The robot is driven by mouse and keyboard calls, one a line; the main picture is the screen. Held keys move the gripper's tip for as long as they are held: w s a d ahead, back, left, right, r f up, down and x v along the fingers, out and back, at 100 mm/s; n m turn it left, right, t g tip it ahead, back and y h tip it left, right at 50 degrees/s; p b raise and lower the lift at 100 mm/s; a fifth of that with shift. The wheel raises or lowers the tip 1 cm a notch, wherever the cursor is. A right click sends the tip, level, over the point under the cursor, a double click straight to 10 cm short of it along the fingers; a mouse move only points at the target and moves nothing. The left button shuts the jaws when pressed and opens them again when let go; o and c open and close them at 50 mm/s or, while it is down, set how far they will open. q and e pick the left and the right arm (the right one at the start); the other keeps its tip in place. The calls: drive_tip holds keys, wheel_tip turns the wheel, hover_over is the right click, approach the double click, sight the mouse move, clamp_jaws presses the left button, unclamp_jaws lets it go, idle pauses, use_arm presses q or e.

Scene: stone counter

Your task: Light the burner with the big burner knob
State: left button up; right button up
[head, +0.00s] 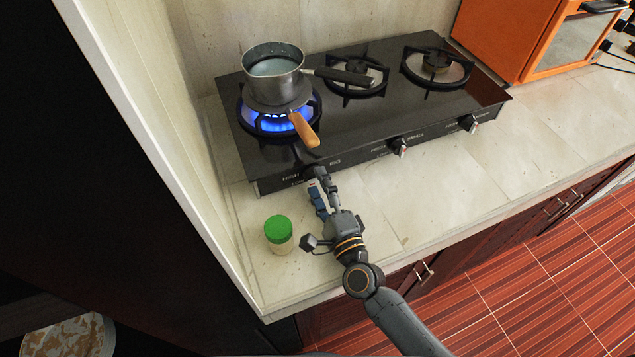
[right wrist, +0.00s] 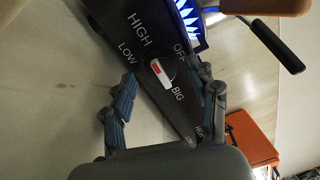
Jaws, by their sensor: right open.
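The big burner knob (right wrist: 163,72) sits on the black stove's front panel, beside the BIG label; it is white with a red mark. My right gripper (right wrist: 166,84) is open, with one finger on each side of the knob; I cannot tell whether they touch it. In the head view my right gripper (head: 318,184) is at the stove's left front and largely hides this knob. The left burner (head: 272,124) is lit, with a ring of blue flame. My left gripper is not in view.
A grey pot (head: 268,72) with a black handle stands over the flame, and a wooden handle (head: 304,130) juts forward below it. A green-lidded jar (head: 278,230) stands left of my right gripper. An orange oven (head: 530,38) is at the back right. The counter's right front is clear.

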drive_tip(key=v, duration=0.6)
drive_tip(key=shift+s+d, duration=0.1)
drive_tip(key=shift+s, duration=0.25)
